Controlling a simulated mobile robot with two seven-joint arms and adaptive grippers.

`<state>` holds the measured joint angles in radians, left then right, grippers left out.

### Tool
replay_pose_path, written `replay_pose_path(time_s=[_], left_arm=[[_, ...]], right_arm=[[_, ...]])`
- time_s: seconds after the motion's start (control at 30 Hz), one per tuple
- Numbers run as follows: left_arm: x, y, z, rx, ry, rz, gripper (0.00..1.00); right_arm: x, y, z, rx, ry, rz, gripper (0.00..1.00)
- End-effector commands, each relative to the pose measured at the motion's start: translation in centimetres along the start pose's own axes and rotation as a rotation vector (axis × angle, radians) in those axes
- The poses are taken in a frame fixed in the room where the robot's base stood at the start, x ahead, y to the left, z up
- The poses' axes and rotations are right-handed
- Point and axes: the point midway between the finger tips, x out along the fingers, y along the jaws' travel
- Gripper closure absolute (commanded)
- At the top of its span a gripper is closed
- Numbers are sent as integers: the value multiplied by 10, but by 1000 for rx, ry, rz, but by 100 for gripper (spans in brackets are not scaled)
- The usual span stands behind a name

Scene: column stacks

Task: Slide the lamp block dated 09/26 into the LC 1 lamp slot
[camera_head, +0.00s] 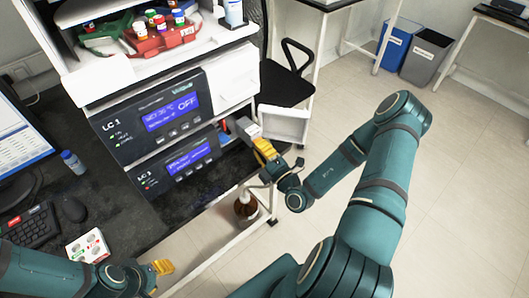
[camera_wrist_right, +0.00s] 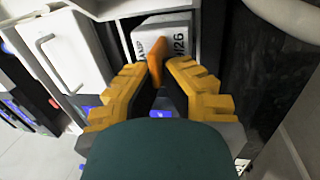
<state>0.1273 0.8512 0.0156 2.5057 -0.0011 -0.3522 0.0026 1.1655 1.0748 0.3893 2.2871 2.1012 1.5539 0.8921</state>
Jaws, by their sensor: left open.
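The lamp block (camera_wrist_right: 165,38) is a pale grey block with an orange tab (camera_wrist_right: 154,60). Its print ends in "26"; the rest is partly hidden. My right gripper (camera_wrist_right: 159,72) has its yellow fingers on either side of the tab and looks closed on it. In the head view the right gripper (camera_head: 262,148) is at the side of the instrument stack, with the block (camera_head: 247,128) at the side opening. The LC 1 unit (camera_head: 150,110) is the upper one, with a blue display. My left gripper (camera_head: 162,268) is open and empty near the desk's front edge.
A second unit (camera_head: 178,165) sits below LC 1. A brown bottle (camera_head: 245,205) stands below, and a white box (camera_head: 88,246) lies on the desk.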

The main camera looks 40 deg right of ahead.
Motion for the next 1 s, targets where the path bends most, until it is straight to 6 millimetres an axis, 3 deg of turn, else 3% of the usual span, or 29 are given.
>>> replay_pose_path(time_s=[0.7, 1.0], left_arm=[[16, -6, -2, 1, 8, 0, 53], [13, -5, -2, 1, 8, 0, 53]], right_arm=[[44, -9, -4, -1, 1, 3, 100], [50, -13, -4, 1, -1, 2, 100]])
